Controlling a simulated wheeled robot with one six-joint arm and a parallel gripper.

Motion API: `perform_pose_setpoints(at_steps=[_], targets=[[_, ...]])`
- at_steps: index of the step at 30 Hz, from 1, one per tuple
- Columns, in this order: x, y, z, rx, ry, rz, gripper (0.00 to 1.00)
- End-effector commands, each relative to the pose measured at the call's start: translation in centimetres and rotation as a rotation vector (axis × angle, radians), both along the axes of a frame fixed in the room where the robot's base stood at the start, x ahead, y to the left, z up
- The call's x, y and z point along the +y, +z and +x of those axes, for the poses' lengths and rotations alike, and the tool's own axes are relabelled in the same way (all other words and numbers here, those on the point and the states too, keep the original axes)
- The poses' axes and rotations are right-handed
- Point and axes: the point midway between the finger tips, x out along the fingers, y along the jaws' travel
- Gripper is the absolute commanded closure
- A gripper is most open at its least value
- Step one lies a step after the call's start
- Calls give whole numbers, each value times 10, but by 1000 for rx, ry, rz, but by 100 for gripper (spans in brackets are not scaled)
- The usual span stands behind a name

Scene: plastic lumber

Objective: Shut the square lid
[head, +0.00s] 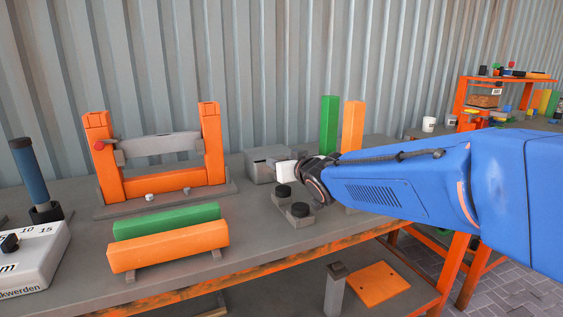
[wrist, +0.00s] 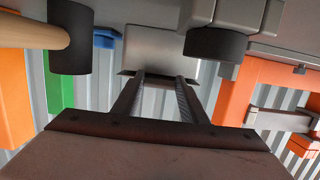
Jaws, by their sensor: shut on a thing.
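The square lid appears as a pale grey plate (wrist: 163,45) straight ahead of my fingers in the wrist view. In the head view a small pale piece (head: 286,173), which looks like the lid, shows beside the grey box (head: 260,166). My gripper (wrist: 160,76) has its two fingertips at the plate's near edge and is shut on it. In the head view my gripper (head: 300,176) is at the box's right side, and its fingertips are mostly hidden. The lid's exact tilt and its hinge cannot be made out.
An orange frame (head: 211,150) stands to the left. Green and orange bars lie at the bench front.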

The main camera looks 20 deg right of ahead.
Motion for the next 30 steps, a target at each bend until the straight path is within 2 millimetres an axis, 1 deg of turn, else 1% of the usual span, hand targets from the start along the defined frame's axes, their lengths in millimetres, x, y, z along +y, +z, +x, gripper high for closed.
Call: perform_pose_setpoints(at_steps=[4,5,6,7,16,20,23,30], targets=[[0,-2,-1,4,-1,0,100],[0,-2,-1,4,-1,0,59],[0,-2,-1,4,-1,0,49],[0,-2,0,4,-1,0,42],[0,0,-1,1,0,-1,42],[0,2,-5,-1,1,-2,42],[0,4,-14,-2,1,-2,42],[0,9,-41,-1,1,-3,42]])
